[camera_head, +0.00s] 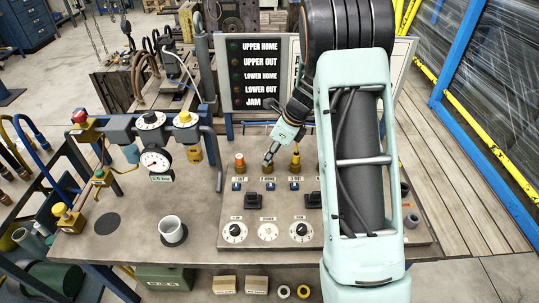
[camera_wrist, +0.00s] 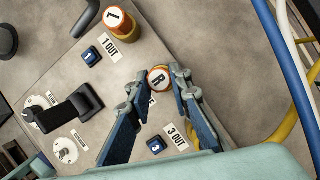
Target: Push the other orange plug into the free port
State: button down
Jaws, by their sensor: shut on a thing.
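My gripper (camera_wrist: 157,80) is shut on an orange plug marked R (camera_wrist: 158,77), its round white-topped end between the fingertips. In the head view my gripper (camera_head: 268,160) is low over the back of the sloping panel (camera_head: 270,244), and the held plug cannot be made out. Another orange plug, marked 1 (camera_wrist: 116,20), stands by the label 1 OUT; it also shows left of the gripper in the head view (camera_head: 240,160). A yellow-orange fitting (camera_head: 295,162) stands right of the gripper. The fingers hide the port below, so how deep the R plug sits cannot be told.
Black handles (camera_head: 253,198), blue buttons (camera_wrist: 154,146) and round dials (camera_head: 234,232) cover the panel's front. A status board (camera_head: 264,75) stands behind. A white cup (camera_head: 172,231) and a gauge (camera_head: 155,162) stand left. Yellow and blue tubes (camera_wrist: 284,30) pass at right in the wrist view.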

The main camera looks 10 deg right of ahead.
jog(key=shift+f, duration=0.2)
jog(key=c, duration=1.3)
grip_release()
jog(key=shift+o, duration=0.2)
jog(key=shift+r, duration=0.15)
jog(key=shift+r+p, duration=3.2)
jog(key=shift+r, duration=0.55)
